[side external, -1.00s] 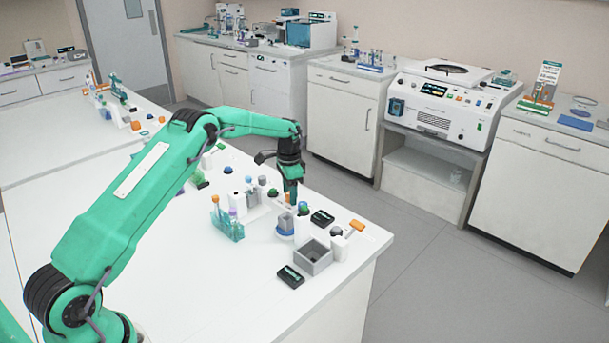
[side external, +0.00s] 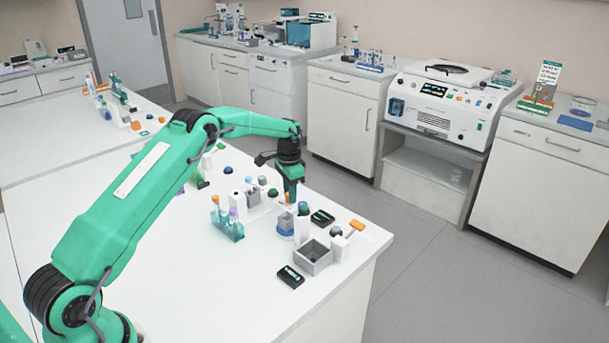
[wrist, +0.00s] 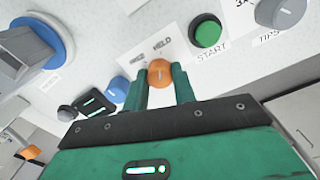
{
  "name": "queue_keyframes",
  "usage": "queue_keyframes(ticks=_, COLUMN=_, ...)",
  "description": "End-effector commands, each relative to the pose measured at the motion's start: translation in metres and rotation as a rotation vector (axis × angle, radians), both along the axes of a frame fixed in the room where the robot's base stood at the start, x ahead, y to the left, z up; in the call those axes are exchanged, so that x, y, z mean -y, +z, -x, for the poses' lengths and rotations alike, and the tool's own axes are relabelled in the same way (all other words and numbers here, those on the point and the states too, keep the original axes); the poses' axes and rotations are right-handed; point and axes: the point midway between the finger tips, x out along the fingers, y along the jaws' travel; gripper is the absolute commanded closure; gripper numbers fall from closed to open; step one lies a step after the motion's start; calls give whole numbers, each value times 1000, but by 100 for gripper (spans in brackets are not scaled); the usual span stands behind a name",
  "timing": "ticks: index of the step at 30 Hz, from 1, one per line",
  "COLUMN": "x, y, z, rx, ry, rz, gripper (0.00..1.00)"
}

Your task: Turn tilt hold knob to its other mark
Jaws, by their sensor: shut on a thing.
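The orange knob (wrist: 159,73) sits on the white panel in the wrist view, below a label plate (wrist: 155,43) with two marks. The right mark reads HELD; the left one is too blurred to read surely. A pale line on the knob points roughly up toward the plate, but I cannot tell exactly which mark it meets. My gripper (wrist: 160,88) is shut on the knob, one finger on each side. In the side external view my gripper (side external: 291,199) reaches down to the bench station, and its fingers hide the knob.
In the wrist view a green START button (wrist: 206,33), a grey TIPS knob (wrist: 283,11) and a blue knob (wrist: 119,88) stand close by. In the side external view a grey open box (side external: 313,257) and an orange-topped lever (side external: 357,225) stand near the bench edge.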

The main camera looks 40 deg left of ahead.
Motion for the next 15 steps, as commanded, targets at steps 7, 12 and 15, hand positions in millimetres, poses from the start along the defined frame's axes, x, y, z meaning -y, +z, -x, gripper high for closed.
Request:
queue_keyframes(ticks=7, x=0, y=1, z=-1, rx=2, ry=179, rz=0, gripper=96)
queue_keyframes(ticks=12, x=0, y=1, z=-1, rx=3, ry=335, rz=0, gripper=96)
queue_keyframes(ticks=15, x=0, y=1, z=-1, rx=3, ry=430, rz=0, gripper=96)
